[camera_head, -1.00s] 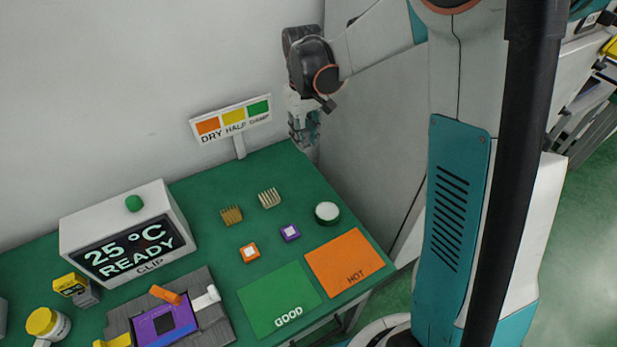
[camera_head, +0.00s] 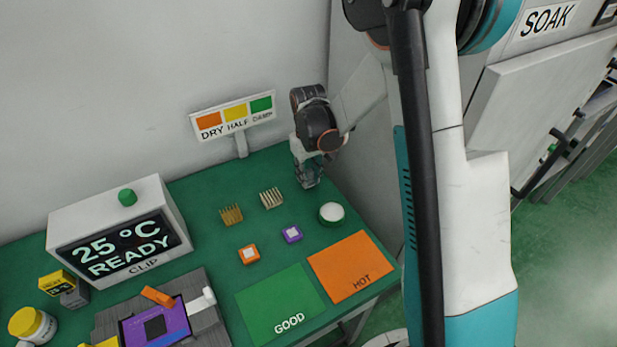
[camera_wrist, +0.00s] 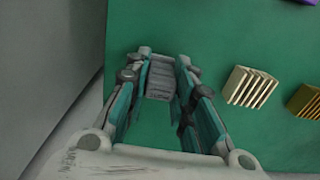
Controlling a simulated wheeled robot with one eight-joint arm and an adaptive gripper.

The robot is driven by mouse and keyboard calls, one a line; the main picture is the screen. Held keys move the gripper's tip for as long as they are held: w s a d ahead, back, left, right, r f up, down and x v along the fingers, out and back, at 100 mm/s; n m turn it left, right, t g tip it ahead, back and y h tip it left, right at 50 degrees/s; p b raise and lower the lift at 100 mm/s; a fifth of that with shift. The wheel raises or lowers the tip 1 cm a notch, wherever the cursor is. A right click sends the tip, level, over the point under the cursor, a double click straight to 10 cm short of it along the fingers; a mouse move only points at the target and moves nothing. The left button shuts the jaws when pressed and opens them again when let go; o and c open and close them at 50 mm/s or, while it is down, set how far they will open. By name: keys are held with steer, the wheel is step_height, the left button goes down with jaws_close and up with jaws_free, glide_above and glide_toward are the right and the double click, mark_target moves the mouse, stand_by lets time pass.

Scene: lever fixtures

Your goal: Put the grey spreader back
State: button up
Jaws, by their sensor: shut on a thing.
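In the head view my gripper (camera_head: 308,180) points down at the back right of the green table (camera_head: 210,187), and the spreader cannot be made out there. In the wrist view the held spreader appears over the green surface near its left edge; whether it touches the surface I cannot tell.
A pale finned block (camera_head: 271,198) and a brass finned block (camera_head: 231,214) stand left of my gripper. A round white-topped pot (camera_head: 331,212) stands in front of it. Orange (camera_head: 248,254) and purple (camera_head: 292,234) blocks lie nearer. A DRY/HALF/DAMP sign (camera_head: 233,118) stands behind.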

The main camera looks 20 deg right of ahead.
mark_target(309, 171)
steer(key=shift+f, duration=0.2)
steer(key=o, duration=1)
step_height(309, 171, up, 12)
steer(key=p, duration=0.4)
steer(key=shift+f, duration=0.2)
steer(key=s+r+m+t, duration=0.1)
steer(key=s+r+t, duration=0.2)
steer(key=s+r, duration=0.85)
steer(key=s+r+m+t, duration=0.1)
steer(key=s+r+t, duration=0.2)
steer(key=s, duration=0.9)
steer(key=shift+r+t, duration=0.35)
steer(key=shift+t, duration=0.25)
